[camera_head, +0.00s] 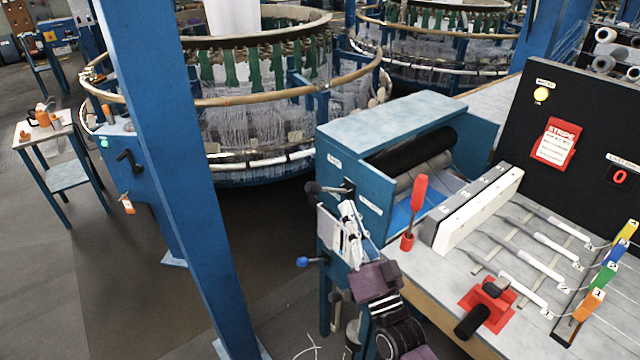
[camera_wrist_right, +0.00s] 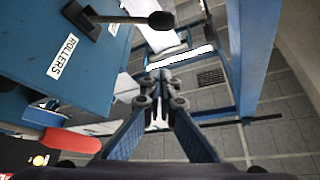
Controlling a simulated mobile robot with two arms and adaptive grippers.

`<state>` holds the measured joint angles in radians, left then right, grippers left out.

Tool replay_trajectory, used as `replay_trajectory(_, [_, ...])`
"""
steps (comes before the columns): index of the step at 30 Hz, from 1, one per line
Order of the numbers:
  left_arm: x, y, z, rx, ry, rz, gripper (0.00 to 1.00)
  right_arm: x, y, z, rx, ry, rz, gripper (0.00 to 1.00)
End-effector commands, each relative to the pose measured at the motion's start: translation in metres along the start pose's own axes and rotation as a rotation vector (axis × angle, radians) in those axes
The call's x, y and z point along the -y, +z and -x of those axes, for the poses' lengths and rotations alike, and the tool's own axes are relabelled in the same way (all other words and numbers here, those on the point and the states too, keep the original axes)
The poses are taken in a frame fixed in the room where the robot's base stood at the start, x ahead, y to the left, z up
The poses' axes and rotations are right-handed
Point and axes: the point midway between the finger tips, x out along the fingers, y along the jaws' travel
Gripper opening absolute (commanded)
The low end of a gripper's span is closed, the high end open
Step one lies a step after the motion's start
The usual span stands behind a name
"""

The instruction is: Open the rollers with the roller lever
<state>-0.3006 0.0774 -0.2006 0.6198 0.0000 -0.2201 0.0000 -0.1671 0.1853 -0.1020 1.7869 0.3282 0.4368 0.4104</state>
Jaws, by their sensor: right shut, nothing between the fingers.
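The roller lever (camera_head: 327,189) is a black arm with a round knob on the left side of the blue roller housing (camera_head: 350,165). In the right wrist view the lever (camera_wrist_right: 110,18) sticks out above the white ROLLERS label (camera_wrist_right: 62,56), its knob beyond my fingers. A black roller (camera_head: 412,148) and a grey roller (camera_head: 425,170) lie in the housing; whether they touch is unclear. My right gripper (camera_head: 347,208) is just below and right of the knob in the head view. It also shows in the wrist view (camera_wrist_right: 158,78), shut and empty, apart from the lever. My left gripper is out of view.
A blue-knobbed handle (camera_head: 303,262) sits lower on the machine. A red-handled tool (camera_head: 415,203) stands upright on the worktable (camera_head: 450,275), right of my gripper. A blue post (camera_head: 180,160) rises at left. Open floor (camera_head: 265,240) lies between post and machine.

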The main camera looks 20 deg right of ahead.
Motion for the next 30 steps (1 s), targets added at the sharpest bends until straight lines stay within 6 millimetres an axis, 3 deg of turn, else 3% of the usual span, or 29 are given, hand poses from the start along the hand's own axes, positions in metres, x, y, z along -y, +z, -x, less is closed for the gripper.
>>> replay_trajectory(7, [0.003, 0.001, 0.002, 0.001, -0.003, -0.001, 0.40, 0.000, 0.000, -0.003, 0.001, 0.000, 0.002, 0.00])
replay_trajectory(11, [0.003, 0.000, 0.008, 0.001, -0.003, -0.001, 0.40, 0.001, -0.001, -0.017, 0.000, 0.000, 0.002, 0.00])
replay_trajectory(24, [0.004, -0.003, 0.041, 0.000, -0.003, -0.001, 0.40, 0.002, -0.002, -0.105, 0.001, 0.000, 0.004, 0.00])
replay_trajectory(30, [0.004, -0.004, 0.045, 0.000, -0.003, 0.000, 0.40, -0.001, 0.027, -0.092, 0.005, 0.003, 0.001, 0.00])
